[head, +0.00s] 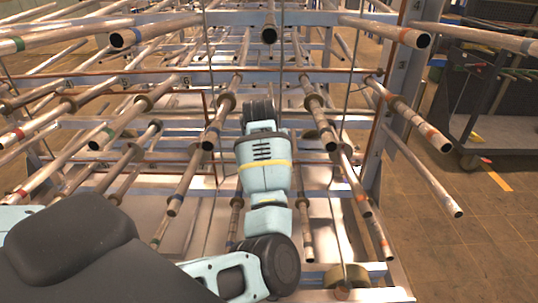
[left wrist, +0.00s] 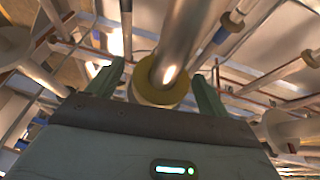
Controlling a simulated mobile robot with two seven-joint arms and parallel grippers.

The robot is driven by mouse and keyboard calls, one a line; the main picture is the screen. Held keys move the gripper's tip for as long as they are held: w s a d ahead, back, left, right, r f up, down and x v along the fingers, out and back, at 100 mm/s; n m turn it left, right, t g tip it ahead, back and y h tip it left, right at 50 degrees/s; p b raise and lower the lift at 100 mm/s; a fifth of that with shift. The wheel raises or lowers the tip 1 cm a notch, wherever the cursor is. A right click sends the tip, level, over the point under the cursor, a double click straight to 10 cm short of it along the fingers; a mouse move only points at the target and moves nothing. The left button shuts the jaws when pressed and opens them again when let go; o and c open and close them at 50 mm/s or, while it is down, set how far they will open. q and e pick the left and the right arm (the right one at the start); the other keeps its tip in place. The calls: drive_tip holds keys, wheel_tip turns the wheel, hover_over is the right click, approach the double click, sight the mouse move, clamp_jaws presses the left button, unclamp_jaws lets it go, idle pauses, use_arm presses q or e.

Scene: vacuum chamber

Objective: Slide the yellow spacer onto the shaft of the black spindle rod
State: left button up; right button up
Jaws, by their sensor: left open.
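In the left wrist view, a dull yellow ring, which looks like the spacer (left wrist: 146,90), sits around a shiny grey rod (left wrist: 181,35). My left gripper (left wrist: 158,71) is open, with one green finger on each side of the ring. I cannot tell whether the fingers touch it. In the head view my left arm reaches in from the lower left to the middle, and its gripper is hidden. I cannot pick out a clearly black spindle rod among the many rods. My right gripper is in neither view.
A rack of metal rods with coloured bands and brownish collars fills the head view, with rod ends (head: 445,145) pointing towards me. A tan-yellow collar (head: 347,275) shows low right of centre. A dark cart (head: 490,95) stands at the right, with open floor (head: 480,240) below it.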

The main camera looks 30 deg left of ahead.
use_arm(q)
drive_tip(key=c, duration=1.1)
drive_tip(key=o, duration=1.1)
drive_tip(key=shift+w+a, duration=0.1)
drive_tip(key=shift+v, duration=3.95)
drive_tip(key=shift+f, duration=0.1)
